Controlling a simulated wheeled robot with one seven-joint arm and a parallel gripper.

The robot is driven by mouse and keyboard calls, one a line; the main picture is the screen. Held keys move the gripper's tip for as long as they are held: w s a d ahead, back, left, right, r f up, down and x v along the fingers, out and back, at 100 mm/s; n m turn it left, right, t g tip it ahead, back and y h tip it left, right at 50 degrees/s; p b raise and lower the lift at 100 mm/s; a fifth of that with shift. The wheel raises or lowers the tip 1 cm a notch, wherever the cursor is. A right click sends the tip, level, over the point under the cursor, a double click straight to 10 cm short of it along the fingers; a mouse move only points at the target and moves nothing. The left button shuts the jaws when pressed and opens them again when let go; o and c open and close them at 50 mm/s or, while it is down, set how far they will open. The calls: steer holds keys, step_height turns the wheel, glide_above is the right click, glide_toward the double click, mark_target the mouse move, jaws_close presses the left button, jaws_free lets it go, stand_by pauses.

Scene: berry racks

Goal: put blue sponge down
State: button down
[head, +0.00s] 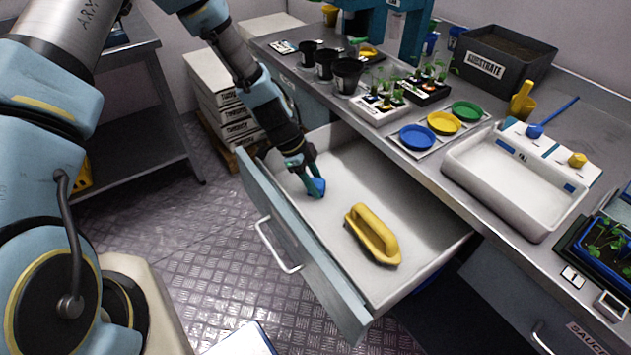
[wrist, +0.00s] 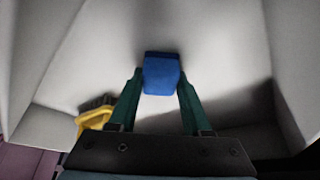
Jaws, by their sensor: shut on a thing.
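The blue sponge (head: 317,187) is between the fingertips of my gripper (head: 311,180), inside the open drawer (head: 335,153) near its left end. It also shows in the wrist view as a blue block (wrist: 161,73), with a green finger of my gripper (wrist: 160,90) pressed on each side. My gripper is shut on it. The sponge is low over the pale drawer floor; I cannot tell whether it touches it. A yellow-handled brush (head: 372,234) lies in the drawer to the right, and part of it shows at the lower left of the wrist view (wrist: 93,120).
The drawer floor between sponge and brush is clear. The drawer front with its handle (head: 278,246) stands out over the metal floor. The bench above holds a white tray (head: 467,181), coloured saucers (head: 416,137), black pots (head: 346,76) and a substrate box (head: 506,65).

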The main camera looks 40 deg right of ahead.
steer(key=shift+f, duration=0.1)
steer(key=shift+c, duration=1.7)
jaws_free()
steer(key=b+v, duration=0.3)
steer(key=v, duration=0.9)
steer(key=shift+b, duration=0.3)
steer(key=w+a+r+n, duration=0.1)
steer(key=a+n, duration=0.1)
steer(key=a, duration=0.1)
steer(key=w+a+r+n+t, duration=0.1)
steer(key=w+a+n, duration=0.1)
steer(key=a, duration=0.1)
steer(key=w+a+r+n, duration=0.1)
steer(key=w+a, duration=0.1)
steer(key=a, duration=0.1)
steer(key=shift+w+a+n+t+y, duration=0.15)
steer(key=shift+w+n+t+y, duration=0.05)
steer(key=shift+n+t+y, duration=0.2)
steer(key=a+r+n+t+y, duration=0.1)
steer(key=a+r+n, duration=0.3)
steer(key=a+n, duration=0.6)
steer(key=a+r+n+t+y, duration=0.1)
steer(key=a+r+n, duration=0.4)
steer(key=a+n, duration=0.5)
steer(key=a+t, duration=0.1)
steer(key=a, duration=0.7)
steer(key=shift+a+n, duration=0.2)
steer(key=shift+n, duration=0.2)
